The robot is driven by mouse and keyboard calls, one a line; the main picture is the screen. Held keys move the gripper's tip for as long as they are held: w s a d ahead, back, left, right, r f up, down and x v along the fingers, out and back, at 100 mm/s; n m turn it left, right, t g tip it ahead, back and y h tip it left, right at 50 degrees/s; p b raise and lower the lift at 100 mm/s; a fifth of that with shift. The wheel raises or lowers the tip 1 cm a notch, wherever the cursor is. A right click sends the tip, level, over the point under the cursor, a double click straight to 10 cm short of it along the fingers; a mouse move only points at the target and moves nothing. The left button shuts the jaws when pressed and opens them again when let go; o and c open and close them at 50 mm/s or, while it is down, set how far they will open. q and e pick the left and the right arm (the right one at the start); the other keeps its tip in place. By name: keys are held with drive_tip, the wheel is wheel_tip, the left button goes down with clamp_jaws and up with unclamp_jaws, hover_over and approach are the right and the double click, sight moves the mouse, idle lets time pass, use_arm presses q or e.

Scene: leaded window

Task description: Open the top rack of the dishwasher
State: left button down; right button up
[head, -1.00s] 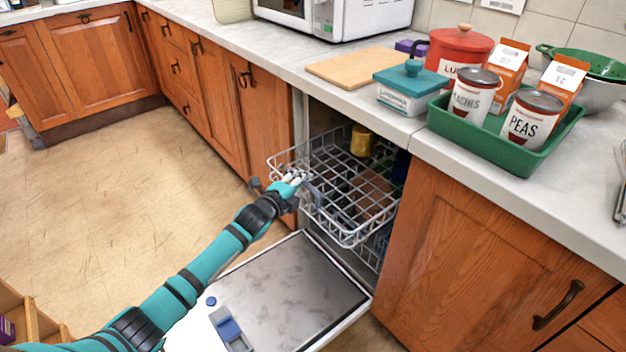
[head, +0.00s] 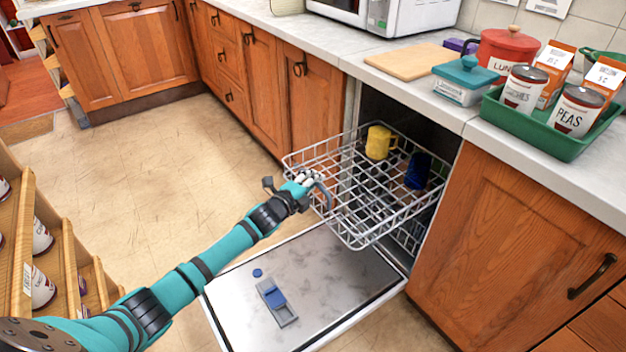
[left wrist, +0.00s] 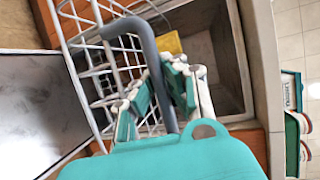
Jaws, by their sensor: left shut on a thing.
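The dishwasher's top rack (head: 398,213) is a grey wire basket standing well out of the cabinet opening, above the lowered door (head: 330,275). It carries a yellow mug (head: 379,142) and a dark blue mug (head: 418,170). My left gripper (head: 308,181) is at the rack's front, shut on its grey curved handle (head: 325,196). In the left wrist view the handle (left wrist: 148,50) passes between the fingers (left wrist: 155,97). The far end of the rack is partly hidden inside the cabinet. My right gripper is in neither view.
The door lies flat and low, with a detergent compartment (head: 277,302) on it. A counter (head: 400,90) runs above, with a green tray (head: 540,130) of cans and cartons. A wooden shelf (head: 60,250) with cans stands at left. The floor (head: 150,170) between is clear.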

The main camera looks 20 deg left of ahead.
use_arm(q)
drive_tip(key=shift+d+f, duration=0.1)
drive_tip(key=shift+f, duration=0.05)
drive_tip(key=c, duration=1.6)
unclamp_jaws()
drive_tip(key=v, duration=1.2)
